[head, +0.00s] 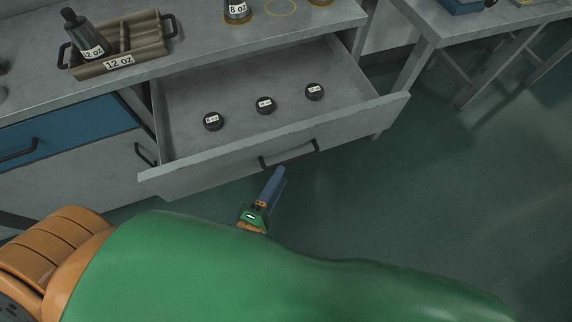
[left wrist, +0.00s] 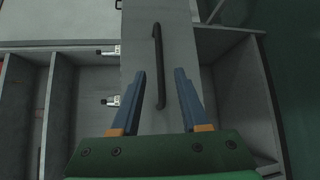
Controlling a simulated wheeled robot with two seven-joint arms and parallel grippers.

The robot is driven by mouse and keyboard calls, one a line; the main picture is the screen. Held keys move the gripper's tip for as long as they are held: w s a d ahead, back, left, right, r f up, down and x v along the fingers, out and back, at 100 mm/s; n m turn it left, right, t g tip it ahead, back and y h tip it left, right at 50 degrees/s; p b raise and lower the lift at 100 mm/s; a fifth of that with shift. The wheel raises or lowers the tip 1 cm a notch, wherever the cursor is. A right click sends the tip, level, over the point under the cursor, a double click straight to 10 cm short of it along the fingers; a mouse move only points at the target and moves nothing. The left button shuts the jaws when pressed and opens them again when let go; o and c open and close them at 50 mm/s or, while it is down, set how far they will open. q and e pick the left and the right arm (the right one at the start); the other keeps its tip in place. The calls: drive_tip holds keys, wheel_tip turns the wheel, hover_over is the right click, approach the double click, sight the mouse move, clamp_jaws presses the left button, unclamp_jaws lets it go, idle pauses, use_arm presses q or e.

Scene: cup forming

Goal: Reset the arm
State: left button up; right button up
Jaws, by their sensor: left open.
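My left gripper (head: 278,172) is in front of the open drawer (head: 185,170), just below its dark handle (head: 289,154) in the head view. In the left wrist view its two blue fingers (left wrist: 160,74) are spread apart, with the handle (left wrist: 156,45) appearing between them. Nothing is clamped; I cannot tell how deep the handle sits between the fingers. My green and orange arm fills the bottom of the head view. My right gripper is not in view.
Three dark round labelled pieces (head: 265,105) lie in the drawer. Open floor (head: 460,190) lies to the right.

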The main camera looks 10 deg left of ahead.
use_arm(q)
drive_tip(key=shift+s, duration=0.3)
drive_tip(key=s+a+f+m+g+p, duration=0.2)
drive_tip(key=s+f+m+g+p, duration=0.15)
drive_tip(key=f+m, duration=0.3)
drive_tip(key=s+a+f+m+g+p, duration=0.2)
drive_tip(key=s+f+m+g, duration=0.1)
drive_tip(key=f+m+g, duration=0.4)
drive_tip(key=s+a+f+m+g+y+p, duration=0.1)
drive_tip(key=s+a+f+m+g, duration=0.1)
drive_tip(key=s, duration=0.5)
drive_tip(key=s+a+f+m+g+y+p, duration=0.1)
drive_tip(key=s+a+f+m+g+y, duration=0.1)
drive_tip(key=s+a+f+m, duration=0.2)
drive_tip(key=s+a+f, duration=0.1)
drive_tip(key=s+f, duration=0.1)
drive_tip(key=shift+s, duration=0.4)
drive_tip(key=shift+g, duration=0.25)
